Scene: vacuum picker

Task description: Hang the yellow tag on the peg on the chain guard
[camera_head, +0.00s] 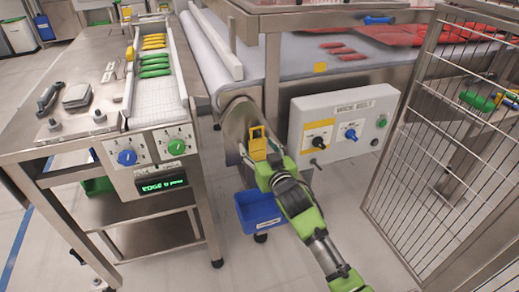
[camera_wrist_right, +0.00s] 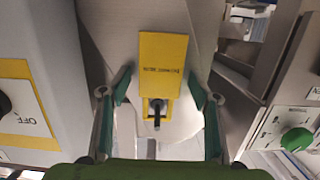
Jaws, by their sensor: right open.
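The yellow tag (camera_wrist_right: 163,52) shows in the wrist view with printed text and an opening at one end. The dark peg (camera_wrist_right: 157,112) shows within that opening, so the tag appears to be around the peg. The chain guard (camera_wrist_right: 205,30) is the pale plate behind the tag; in the head view it is the rounded metal plate (camera_head: 236,118) at the conveyor's end. My right gripper (camera_wrist_right: 160,88) is open, one finger on each side of the tag, with gaps visible. In the head view, my right gripper (camera_head: 262,160) is at the tag (camera_head: 258,148). My left gripper is out of view.
A grey control box (camera_head: 345,125) stands close on the right of my right gripper. A blue bin (camera_head: 258,210) sits low beneath it. A steel table (camera_head: 60,130) with a small belt is on the left, and a wire mesh gate (camera_head: 440,140) is on the right.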

